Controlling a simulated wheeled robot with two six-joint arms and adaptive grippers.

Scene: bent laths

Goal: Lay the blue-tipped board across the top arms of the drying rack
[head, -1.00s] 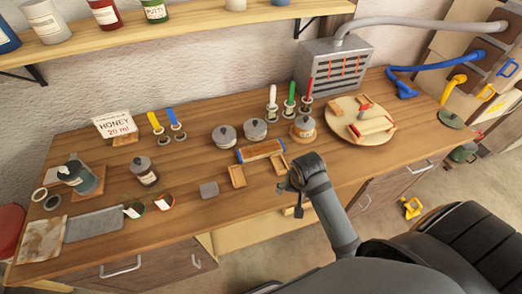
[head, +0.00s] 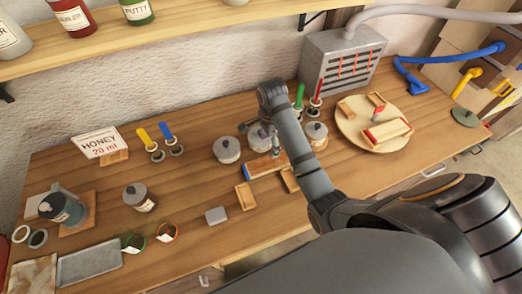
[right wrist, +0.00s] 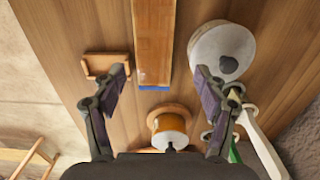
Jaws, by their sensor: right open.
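The blue-tipped board (head: 261,166) lies low on the bench in the head view, partly covered by my right arm. In the right wrist view the board (right wrist: 155,45) runs away from the camera, with its blue end (right wrist: 155,87) nearest. My right gripper (head: 264,139) is open and empty above the board, and in the wrist view its fingers (right wrist: 160,77) stand apart to either side of the board's line. Small wooden holders (head: 245,196) (head: 290,179) sit in front of the board. I cannot tell for sure which piece is the drying rack. My left gripper is not seen.
Lidded grey pots (head: 227,150) stand behind the board, and a lidded orange-brown pot (right wrist: 170,131) is close to the right gripper. A round wooden board (head: 353,130) at right carries a red-tipped board (head: 386,134). A grey block (head: 216,215) lies in front.

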